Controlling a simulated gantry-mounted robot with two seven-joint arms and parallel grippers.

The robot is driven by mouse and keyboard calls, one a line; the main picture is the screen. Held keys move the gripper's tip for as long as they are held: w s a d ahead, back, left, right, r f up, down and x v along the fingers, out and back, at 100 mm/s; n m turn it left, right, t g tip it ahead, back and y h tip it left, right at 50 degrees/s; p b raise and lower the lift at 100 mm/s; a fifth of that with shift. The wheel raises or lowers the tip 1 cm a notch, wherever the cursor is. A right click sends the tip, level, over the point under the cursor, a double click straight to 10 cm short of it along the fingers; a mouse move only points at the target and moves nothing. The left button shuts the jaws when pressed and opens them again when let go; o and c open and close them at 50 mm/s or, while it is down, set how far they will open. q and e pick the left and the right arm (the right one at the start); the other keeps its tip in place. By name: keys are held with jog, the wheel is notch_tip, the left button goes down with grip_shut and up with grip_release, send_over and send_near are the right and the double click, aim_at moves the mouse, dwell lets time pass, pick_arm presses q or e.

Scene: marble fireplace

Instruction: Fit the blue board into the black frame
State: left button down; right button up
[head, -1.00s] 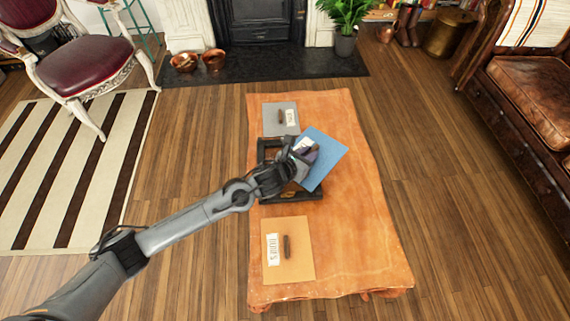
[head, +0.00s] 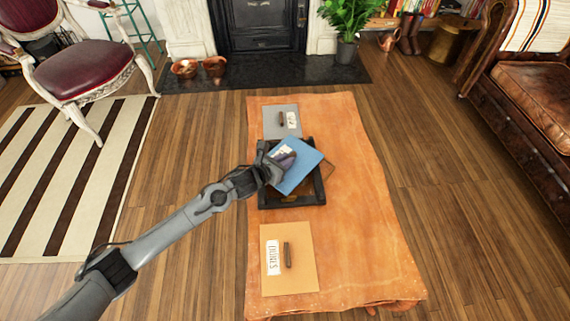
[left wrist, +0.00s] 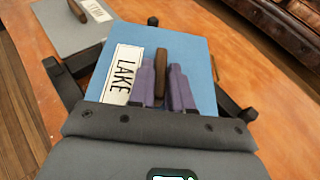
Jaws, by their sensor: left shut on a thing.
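The blue board (head: 308,156) is held over the black frame (head: 321,187) on the orange table and is turned askew to it. My left gripper (head: 286,161) is shut on the board's brown handle; in the left wrist view its purple fingers (left wrist: 164,88) stand on both sides of the handle (left wrist: 161,62). A white label reading LAKE (left wrist: 122,75) lies beside the handle on the board. The board covers much of the frame, whose corners show past the board's edges. Whether the board touches the frame, I cannot tell. My right gripper is not in view.
A grey board (head: 273,120) with a handle and label lies behind the frame. A tan board (head: 304,275) with a handle lies in front. The right side of the orange-covered table (head: 365,220) is clear. A leather sofa (head: 530,110) stands at the right.

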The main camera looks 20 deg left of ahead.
pick_arm(q)
jog(key=shift+f, duration=0.2)
jog(key=shift+f, duration=0.1)
jog(key=shift+f+b, duration=0.3)
jog(key=shift+f, duration=0.1)
jog(key=c, duration=1.1)
grip_release()
jog(key=shift+o, duration=0.2)
